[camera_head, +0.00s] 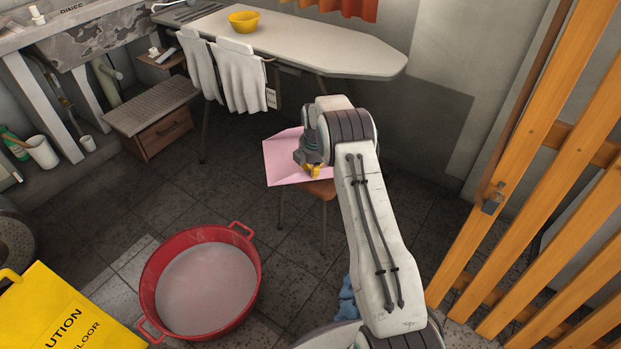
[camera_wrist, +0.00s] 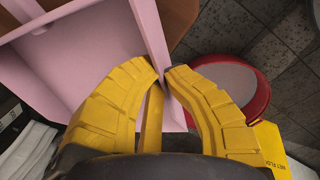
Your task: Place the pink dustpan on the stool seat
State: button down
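The pink dustpan (camera_head: 284,160) is over the small brown stool seat (camera_head: 321,189) in the head view, sticking out past it to the left. I cannot tell whether it rests on the seat or is held just above it. My gripper (camera_head: 313,172) is at the dustpan's right part. In the wrist view, my yellow fingers (camera_wrist: 161,74) close on either side of a thin pink wall of the dustpan (camera_wrist: 90,55). Brown seat (camera_wrist: 178,14) shows beyond that wall. Most of the seat is hidden by the dustpan and my arm.
A red tub (camera_head: 163,322) of greyish water stands on the floor at left front, near a yellow caution sign (camera_head: 60,318). An ironing board (camera_head: 330,48) with a yellow bowl (camera_head: 243,21) is behind. A wooden slatted gate (camera_head: 530,145) stands at right.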

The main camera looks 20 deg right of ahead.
jog(key=shift+f+b, duration=0.65)
jog(key=shift+f, duration=0.9)
jog(key=shift+f, duration=0.15)
jog(key=c, duration=1.4)
grip_release()
